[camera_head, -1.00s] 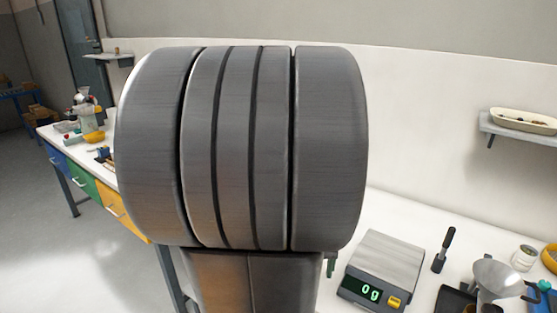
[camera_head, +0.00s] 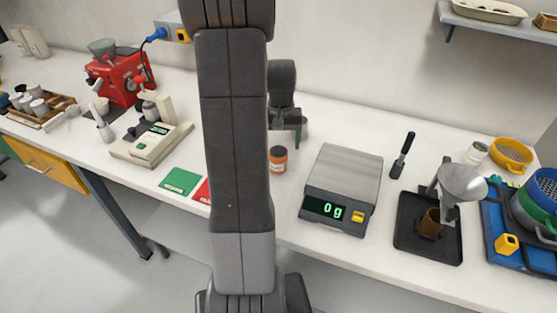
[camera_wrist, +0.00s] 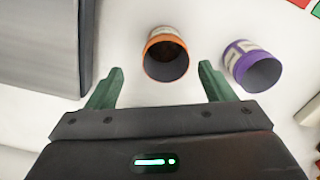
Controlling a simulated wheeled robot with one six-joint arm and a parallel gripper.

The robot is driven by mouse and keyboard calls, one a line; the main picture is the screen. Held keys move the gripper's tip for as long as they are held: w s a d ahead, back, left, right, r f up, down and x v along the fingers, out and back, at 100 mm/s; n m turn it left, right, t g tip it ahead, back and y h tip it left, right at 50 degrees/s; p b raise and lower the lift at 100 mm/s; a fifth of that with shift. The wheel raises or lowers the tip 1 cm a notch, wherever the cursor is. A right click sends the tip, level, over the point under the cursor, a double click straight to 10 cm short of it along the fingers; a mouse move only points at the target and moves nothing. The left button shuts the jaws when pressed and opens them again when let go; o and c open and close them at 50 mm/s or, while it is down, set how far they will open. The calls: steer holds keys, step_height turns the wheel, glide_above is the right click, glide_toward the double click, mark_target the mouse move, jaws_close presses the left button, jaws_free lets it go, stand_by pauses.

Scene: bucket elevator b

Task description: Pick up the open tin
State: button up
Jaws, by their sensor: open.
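Two small tins lie ahead of my gripper (camera_wrist: 159,84) in the wrist view. The orange-rimmed tin (camera_wrist: 163,36) shows its open mouth with dark brown inside, between the lines of the two fingers and just beyond their tips. The purple-rimmed tin (camera_wrist: 237,50) is to its right, outside the right finger, with a grey inside or end. My gripper is open and empty, its green fingers apart. In the head view the orange tin (camera_head: 278,159) stands on the table near my gripper (camera_head: 298,134), whose fingers are partly hidden. I cannot make out the purple tin there.
A scale (camera_head: 345,180) reading 0 g stands right of the orange tin. Further right are a black tray (camera_head: 407,235) with a funnel (camera_head: 461,182), and a dark-handled tool (camera_head: 403,155). Green (camera_head: 180,181) and red cards lie left. A red grinder (camera_head: 117,78) stands further left.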

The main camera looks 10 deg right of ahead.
mark_target(278, 156)
steer(key=shift+w+a+f+p, duration=0.15)
steer(key=shift+f+p, duration=0.25)
steer(key=shift+f, duration=1.2)
steer(key=shift+w+a+f+p, duration=0.1)
steer(key=shift+a+f+p, duration=0.2)
steer(key=shift+f, duration=1.3)
steer(key=shift+s+d, duration=0.1)
steer(key=c, duration=1.5)
